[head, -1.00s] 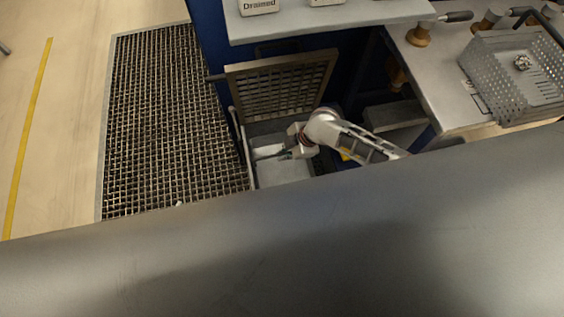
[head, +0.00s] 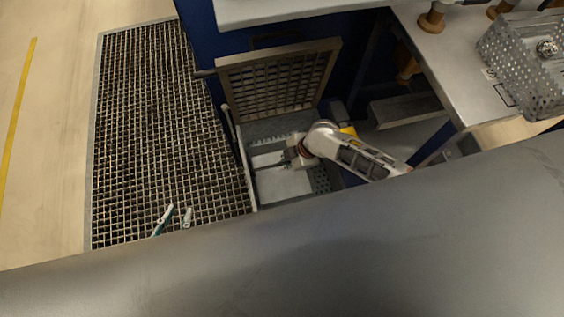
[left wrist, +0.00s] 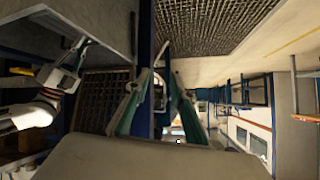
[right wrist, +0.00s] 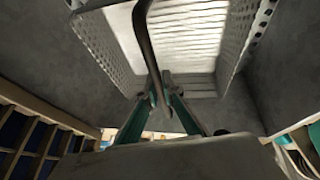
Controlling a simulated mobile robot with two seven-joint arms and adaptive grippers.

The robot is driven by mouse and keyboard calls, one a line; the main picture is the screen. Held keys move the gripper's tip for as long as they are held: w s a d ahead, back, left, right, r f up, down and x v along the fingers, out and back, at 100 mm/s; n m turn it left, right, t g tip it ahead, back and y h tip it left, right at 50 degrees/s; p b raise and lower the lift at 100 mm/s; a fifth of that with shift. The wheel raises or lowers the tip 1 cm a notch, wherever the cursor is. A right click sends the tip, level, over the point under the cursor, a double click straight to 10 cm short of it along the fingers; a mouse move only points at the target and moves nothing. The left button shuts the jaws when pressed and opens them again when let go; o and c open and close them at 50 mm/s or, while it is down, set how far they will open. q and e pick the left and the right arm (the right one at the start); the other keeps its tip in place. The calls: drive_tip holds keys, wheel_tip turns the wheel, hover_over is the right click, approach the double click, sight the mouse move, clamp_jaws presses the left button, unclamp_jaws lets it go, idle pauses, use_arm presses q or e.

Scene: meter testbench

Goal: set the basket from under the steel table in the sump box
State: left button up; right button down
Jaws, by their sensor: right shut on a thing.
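The sump box (head: 242,172) is at the centre of the head view, its grid lid (head: 275,82) standing open behind it. A perforated metal basket (head: 320,178) is inside the box's outline; its bright floor and side walls fill the upper right wrist view (right wrist: 185,40). I cannot tell whether it rests on the box floor. My right gripper (head: 268,163) is shut on the basket's handle (right wrist: 146,45), above the basket floor. My left gripper (head: 174,216) is open and empty over the floor grating, left of the box; its spread fingers show in the left wrist view (left wrist: 155,95).
The steel table (head: 445,60) is at the right, with another perforated basket (head: 530,85) holding a metal part on it. A grey shelf (head: 250,10) overhangs behind the lid. Floor grating (head: 150,130) lies left of the box. A blue frame stands around it.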

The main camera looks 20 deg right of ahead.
drive_tip(key=shift+f, duration=0.15)
drive_tip(key=c, duration=2.2)
unclamp_jaws()
use_arm(q)
drive_tip(key=shift+s+f, duration=0.25)
drive_tip(key=shift+f, duration=0.15)
drive_tip(key=shift+r, duration=0.1)
